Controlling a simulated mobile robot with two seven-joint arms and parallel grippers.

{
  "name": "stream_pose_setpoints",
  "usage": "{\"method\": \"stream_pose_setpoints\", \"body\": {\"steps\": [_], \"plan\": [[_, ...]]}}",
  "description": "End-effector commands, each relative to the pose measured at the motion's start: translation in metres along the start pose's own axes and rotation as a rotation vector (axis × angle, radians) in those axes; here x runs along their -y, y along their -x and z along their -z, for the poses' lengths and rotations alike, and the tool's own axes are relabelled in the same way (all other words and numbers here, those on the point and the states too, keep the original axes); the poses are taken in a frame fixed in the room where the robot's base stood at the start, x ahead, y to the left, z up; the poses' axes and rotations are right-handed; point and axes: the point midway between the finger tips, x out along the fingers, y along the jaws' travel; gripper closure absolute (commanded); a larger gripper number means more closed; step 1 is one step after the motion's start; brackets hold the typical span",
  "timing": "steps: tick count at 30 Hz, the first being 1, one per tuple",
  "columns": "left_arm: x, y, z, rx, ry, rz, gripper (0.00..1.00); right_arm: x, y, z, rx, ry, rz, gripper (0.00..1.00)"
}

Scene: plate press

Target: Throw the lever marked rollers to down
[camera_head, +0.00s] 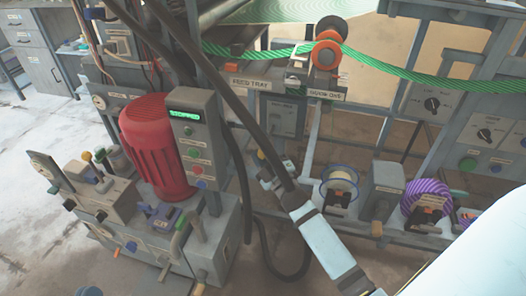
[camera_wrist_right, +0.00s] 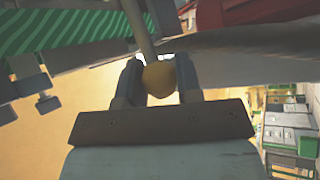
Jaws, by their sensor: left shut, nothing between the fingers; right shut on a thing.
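My right gripper (camera_head: 275,172) reaches in from the lower right, in front of the grey machine frame. In the right wrist view, its two dark fingers (camera_wrist_right: 160,84) are closed around a yellow ball knob (camera_wrist_right: 158,78) on a thin grey rod, which looks like a lever. In the head view a small yellow spot (camera_head: 261,155) shows at the fingertips. I cannot read a rollers label there. Other small levers, one with a yellow knob (camera_head: 87,157), stand on the block at the left. My left gripper is not in view.
A red motor (camera_head: 155,150) stands beside a control box (camera_head: 197,140) with a green display reading STOPPED. Dark hoses (camera_head: 228,90) hang just left of my right gripper. A green striped web or rope (camera_head: 420,77) crosses above. Wire spools (camera_head: 340,182) sit to the right.

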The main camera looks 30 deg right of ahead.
Motion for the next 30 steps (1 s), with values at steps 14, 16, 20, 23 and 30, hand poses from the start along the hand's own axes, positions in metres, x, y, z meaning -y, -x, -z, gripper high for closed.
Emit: {"method": "stream_pose_setpoints", "body": {"steps": [14,16,20,23,30], "plan": [[0.002,0.000,-0.012,0.039,0.002,-0.003,1.00,0.038,0.011,-0.033,0.012,-0.006,0.010,1.00],[0.002,0.000,-0.013,0.042,0.002,-0.003,1.00,0.041,0.011,-0.036,0.013,-0.007,0.010,1.00],[0.002,0.000,-0.014,0.047,0.002,-0.003,1.00,0.043,0.011,-0.041,0.014,-0.006,0.009,1.00],[0.002,0.000,-0.014,0.049,0.003,-0.004,1.00,0.045,0.011,-0.044,0.016,-0.005,0.009,1.00],[0.002,0.000,-0.015,0.049,0.003,-0.004,1.00,0.046,0.011,-0.048,0.018,-0.003,0.010,1.00]]}}
